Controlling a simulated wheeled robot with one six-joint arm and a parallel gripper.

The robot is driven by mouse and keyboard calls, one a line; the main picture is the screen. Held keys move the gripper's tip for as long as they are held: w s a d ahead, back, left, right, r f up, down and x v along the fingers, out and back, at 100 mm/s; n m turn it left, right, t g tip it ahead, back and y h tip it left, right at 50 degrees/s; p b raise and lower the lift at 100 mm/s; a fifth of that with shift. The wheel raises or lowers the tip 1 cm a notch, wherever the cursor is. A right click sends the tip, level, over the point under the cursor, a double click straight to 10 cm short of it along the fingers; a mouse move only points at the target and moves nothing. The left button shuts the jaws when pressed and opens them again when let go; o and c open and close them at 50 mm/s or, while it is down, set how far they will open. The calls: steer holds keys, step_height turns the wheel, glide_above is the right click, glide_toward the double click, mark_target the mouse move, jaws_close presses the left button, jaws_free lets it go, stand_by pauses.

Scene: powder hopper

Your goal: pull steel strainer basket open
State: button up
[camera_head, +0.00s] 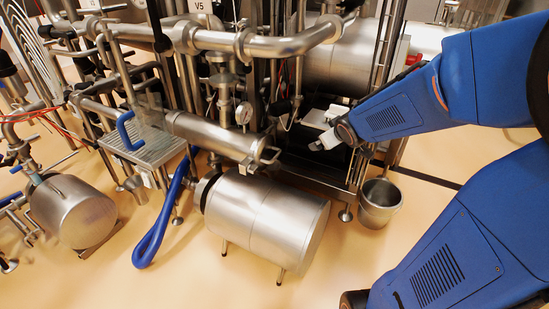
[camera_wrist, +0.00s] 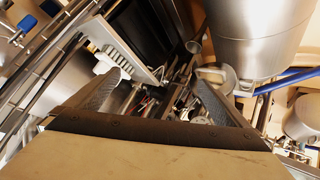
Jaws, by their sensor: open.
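The steel strainer is a slim horizontal cylinder (camera_head: 212,134) in the middle of the head view. A small steel bar handle (camera_head: 270,155) sits on its right end, which I take for the basket's pull. The end looks closed against the cylinder. My gripper (camera_head: 322,143) is to the right of the handle, apart from it, and holds nothing that I can make out. In the wrist view my gripper's two dark fingers (camera_wrist: 160,80) are spread apart. I cannot surely identify the basket handle in the wrist view.
A large steel drum (camera_head: 265,217) stands below the strainer. A steel bucket (camera_head: 380,203) is on the floor at right. A blue hose (camera_head: 162,225) loops at left. Pipes and a gauge (camera_head: 243,113) crowd above. The front floor is clear.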

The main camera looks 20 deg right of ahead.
steer(key=w+f+n+t+y, duration=0.1)
steer(key=w+f+n+y, duration=0.1)
steer(key=w+f, duration=0.4)
steer(key=n+t+y, duration=0.2)
steer(key=n+y, duration=0.2)
steer(key=y, duration=0.9)
glide_toward(276, 155)
steer(key=x, duration=1)
steer(key=shift+f, duration=0.35)
steer(key=shift+c, duration=0.3)
